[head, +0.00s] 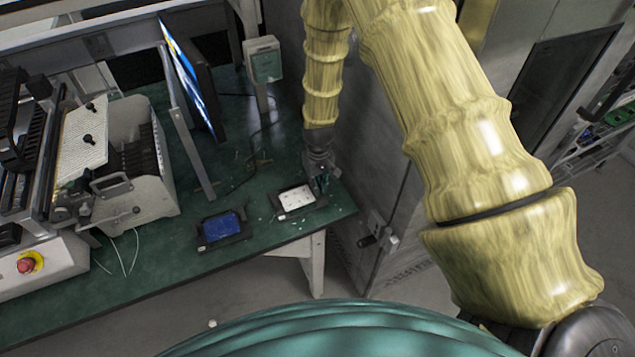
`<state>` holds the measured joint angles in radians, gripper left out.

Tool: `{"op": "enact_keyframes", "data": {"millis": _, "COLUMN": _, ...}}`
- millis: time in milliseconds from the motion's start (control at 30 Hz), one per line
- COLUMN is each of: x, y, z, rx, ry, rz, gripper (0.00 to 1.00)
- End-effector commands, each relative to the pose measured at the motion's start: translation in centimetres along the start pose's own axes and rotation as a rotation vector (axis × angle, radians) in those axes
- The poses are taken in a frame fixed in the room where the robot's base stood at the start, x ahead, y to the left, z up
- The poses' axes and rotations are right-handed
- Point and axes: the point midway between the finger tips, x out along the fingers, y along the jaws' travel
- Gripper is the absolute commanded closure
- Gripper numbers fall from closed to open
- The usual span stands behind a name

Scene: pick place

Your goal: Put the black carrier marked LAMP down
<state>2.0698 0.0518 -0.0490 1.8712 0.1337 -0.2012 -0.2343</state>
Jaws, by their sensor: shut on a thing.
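A black carrier with a white board in it (297,200) is at the right end of the green table, level and at or just above its top; I cannot tell if it touches. My gripper (322,184) is at its right end, shut on its edge. The fingertips are small and partly dark against the carrier. A second black carrier holding a blue board (222,228) lies to the left, near the front edge. No LAMP marking is readable on either carrier.
The green table (160,270) has bare room in front and between the carriers. A machine (130,165) stands at the left, a monitor (192,75) behind. Small white bits lie near the carriers. A grey cabinet (375,180) stands close on the right.

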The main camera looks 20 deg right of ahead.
Motion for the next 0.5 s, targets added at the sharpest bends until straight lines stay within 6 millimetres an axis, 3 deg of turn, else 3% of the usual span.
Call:
{"op": "enact_keyframes", "data": {"millis": 300, "x": 0.3, "y": 0.01, "z": -0.01, "rx": 0.0, "ry": 0.0, "rz": 0.0, "gripper": 1.0}}
{"op": "enact_keyframes", "data": {"millis": 333, "x": 0.3, "y": 0.01, "z": -0.01, "rx": 0.0, "ry": 0.0, "rz": 0.0, "gripper": 0.86}}
{"op": "enact_keyframes", "data": {"millis": 400, "x": 0.23, "y": 0.0, "z": -0.01, "rx": 0.0, "ry": 0.0, "rz": 0.0, "gripper": 0.73}}
{"op": "enact_keyframes", "data": {"millis": 433, "x": 0.23, "y": 0.0, "z": -0.01, "rx": 0.0, "ry": 0.0, "rz": 0.0, "gripper": 0.68}}
{"op": "enact_keyframes", "data": {"millis": 500, "x": 0.23, "y": 0.01, "z": -0.01, "rx": 0.0, "ry": 0.0, "rz": 0.0, "gripper": 0.66}}
